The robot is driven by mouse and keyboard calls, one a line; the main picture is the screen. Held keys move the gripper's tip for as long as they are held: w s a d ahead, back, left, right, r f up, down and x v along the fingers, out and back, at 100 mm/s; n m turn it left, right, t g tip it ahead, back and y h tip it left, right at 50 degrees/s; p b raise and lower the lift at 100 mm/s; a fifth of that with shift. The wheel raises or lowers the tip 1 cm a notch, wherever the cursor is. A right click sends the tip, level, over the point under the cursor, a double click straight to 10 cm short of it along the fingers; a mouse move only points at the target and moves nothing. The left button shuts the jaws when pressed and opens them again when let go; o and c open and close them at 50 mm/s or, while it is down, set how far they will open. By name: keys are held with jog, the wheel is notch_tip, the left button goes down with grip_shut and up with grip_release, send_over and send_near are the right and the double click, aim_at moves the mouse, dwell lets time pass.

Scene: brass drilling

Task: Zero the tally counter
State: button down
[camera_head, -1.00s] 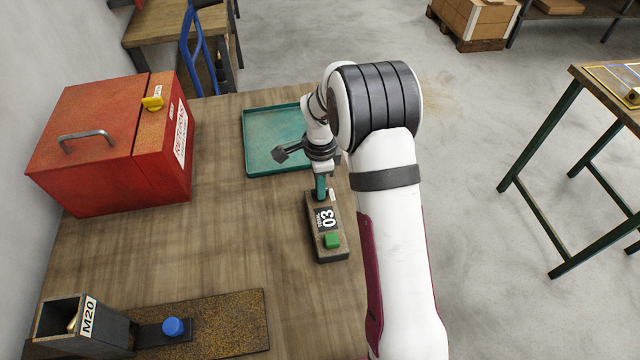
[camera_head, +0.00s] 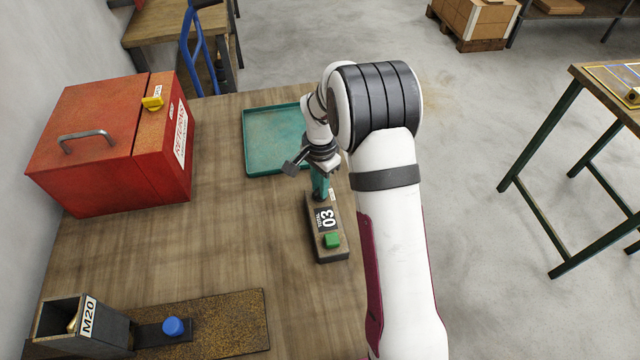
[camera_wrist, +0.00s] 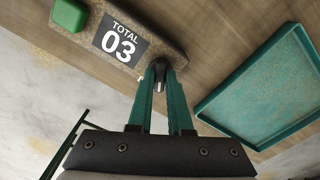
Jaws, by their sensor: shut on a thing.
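The tally counter (camera_head: 328,240) is a dark, speckled box on the wooden bench, with a green button (camera_head: 332,241) at its near end. Its display reads "TOTAL 03", and this shows large in the wrist view (camera_wrist: 120,43). My gripper (camera_head: 320,194) points down at the counter's far end. The fingers hide most of the knob. A small white tag (camera_head: 333,194) lies beside the fingers, too small to read.
A teal tray (camera_head: 262,165) lies just beyond the counter. A red "RETURNS" box (camera_head: 90,150) stands at the left. A dark "M20" bin (camera_head: 62,335) and a blue button (camera_head: 174,327) are at the near left. The bench between them is clear.

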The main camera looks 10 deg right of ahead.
jog(key=n, duration=0.4)
jog(key=shift+n, duration=0.3)
jog(key=n, duration=0.4)
jog(key=shift+n, duration=0.3)
jog(key=n, duration=0.4)
jog(key=shift+n, duration=2)
jog(key=c, duration=0.8)
grip_release()
jog(key=shift+c, duration=0.2)
